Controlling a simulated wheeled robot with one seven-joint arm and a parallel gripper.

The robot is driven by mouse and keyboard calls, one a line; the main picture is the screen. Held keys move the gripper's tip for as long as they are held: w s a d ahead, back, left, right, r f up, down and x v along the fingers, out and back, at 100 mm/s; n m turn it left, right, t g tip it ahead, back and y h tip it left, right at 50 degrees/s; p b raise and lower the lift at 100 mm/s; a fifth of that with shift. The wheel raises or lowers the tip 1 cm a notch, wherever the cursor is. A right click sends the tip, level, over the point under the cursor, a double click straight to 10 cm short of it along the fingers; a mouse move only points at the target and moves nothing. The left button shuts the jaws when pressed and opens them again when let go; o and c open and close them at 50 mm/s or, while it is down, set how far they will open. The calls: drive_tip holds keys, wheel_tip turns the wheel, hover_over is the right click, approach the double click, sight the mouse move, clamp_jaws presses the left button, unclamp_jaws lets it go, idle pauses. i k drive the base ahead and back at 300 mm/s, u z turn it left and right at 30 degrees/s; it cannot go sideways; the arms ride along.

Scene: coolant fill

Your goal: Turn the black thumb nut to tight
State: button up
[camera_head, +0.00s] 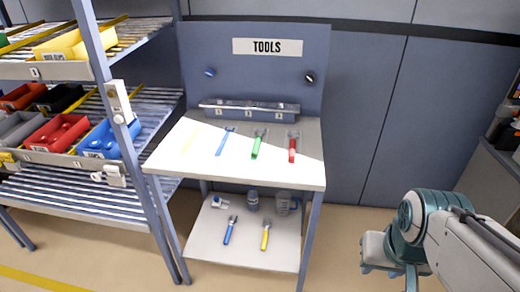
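A small round black knob (309,78) sits on the upper right of the blue-grey back panel (270,68) of the tool bench; it may be the black thumb nut. A matching blue knob (210,72) sits at the panel's upper left. The black knob's thread and how tight it is are too small to tell. My arm reaches in from the lower right. My gripper (374,256) hangs over the floor, right of the bench and well apart from both knobs. Its fingers are not clear.
The white bench top (170,160) carries blue, green and red hand tools. Its lower shelf (205,245) holds a blue tool, a yellow tool and small containers. A rack (150,205) with coloured bins stands left. Floor between bench and my arm is clear.

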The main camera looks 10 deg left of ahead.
sight(309, 78)
drive_tip(key=k, duration=0.55)
drive_tip(key=z, duration=0.6)
drive_tip(key=i, duration=1.5)
drive_tip(key=u, duration=0.8)
